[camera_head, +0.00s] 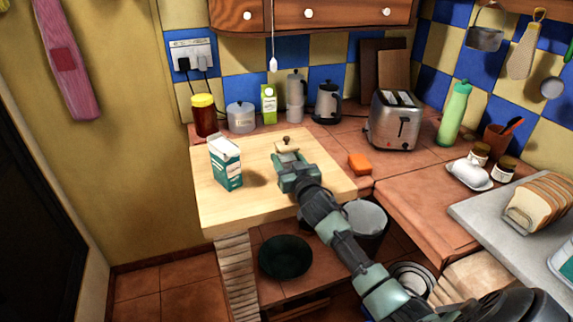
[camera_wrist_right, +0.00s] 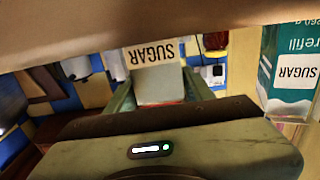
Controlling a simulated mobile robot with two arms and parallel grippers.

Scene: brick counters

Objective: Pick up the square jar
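The square jar (camera_head: 287,147) is on the light wooden board, with its pale lid and dark knob showing past my right gripper (camera_head: 290,165) in the head view. The gripper hides the jar's near side. In the right wrist view, the jar (camera_wrist_right: 157,85) is pale with an upside-down SUGAR label and lies between the two green fingers of my right gripper (camera_wrist_right: 158,92). Whether the fingers press on it is not clear. My left gripper is not in view.
A teal and white sugar carton (camera_head: 226,163) stands on the board (camera_head: 240,205), left of my gripper. An orange sponge (camera_head: 360,164) and toaster (camera_head: 394,121) are to the right.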

